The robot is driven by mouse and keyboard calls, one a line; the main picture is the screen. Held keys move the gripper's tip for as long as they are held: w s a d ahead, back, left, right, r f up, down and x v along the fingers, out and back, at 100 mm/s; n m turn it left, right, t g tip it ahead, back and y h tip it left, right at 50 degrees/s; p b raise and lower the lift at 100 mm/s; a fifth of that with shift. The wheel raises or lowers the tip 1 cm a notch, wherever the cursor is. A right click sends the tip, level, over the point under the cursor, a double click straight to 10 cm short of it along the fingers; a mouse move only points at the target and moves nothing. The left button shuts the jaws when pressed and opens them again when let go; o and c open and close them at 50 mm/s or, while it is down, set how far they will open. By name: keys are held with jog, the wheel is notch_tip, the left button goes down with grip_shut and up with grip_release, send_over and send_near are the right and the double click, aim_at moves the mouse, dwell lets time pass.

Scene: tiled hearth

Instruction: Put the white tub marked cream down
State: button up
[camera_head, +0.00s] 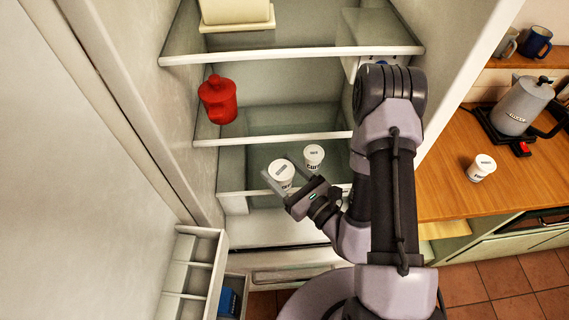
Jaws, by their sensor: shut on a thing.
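My gripper (285,179) is shut on a white tub (281,170) with a small label on its lid. It holds the tub about upright inside the open fridge, by the lower glass shelf (262,158). I cannot tell whether the tub touches that shelf. Its lettering is too small to read surely. A second white tub (314,154) stands close by, to the right and a little behind.
A red jug (218,99) is on the shelf above, at the left. A pale covered dish (237,12) is at the top. The open fridge door (75,170) is at the left. A grey kettle (520,105) stands on the counter (440,190).

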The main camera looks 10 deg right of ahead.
aim_at(280, 183)
jog(key=f+b, duration=0.4)
jog(key=f, duration=0.1)
jog(key=f+b, duration=0.2)
jog(key=shift+w+a+f+b, duration=0.2)
jog(key=shift+w+f+b, duration=0.05)
jog(key=shift+w+b, duration=0.15)
jog(key=w+a+f, duration=0.1)
jog(key=w+a, duration=0.1)
jog(key=w, duration=0.2)
jog(key=w+a+f+b, duration=0.1)
jog(key=w+a+f, duration=0.1)
jog(key=w, duration=0.3)
jog(key=w+a+f+b, duration=0.1)
jog(key=w+a, duration=0.1)
jog(key=w, duration=0.3)
jog(key=shift+f, duration=0.25)
jog(key=shift+r, duration=0.15)
jog(key=o, duration=1.6)
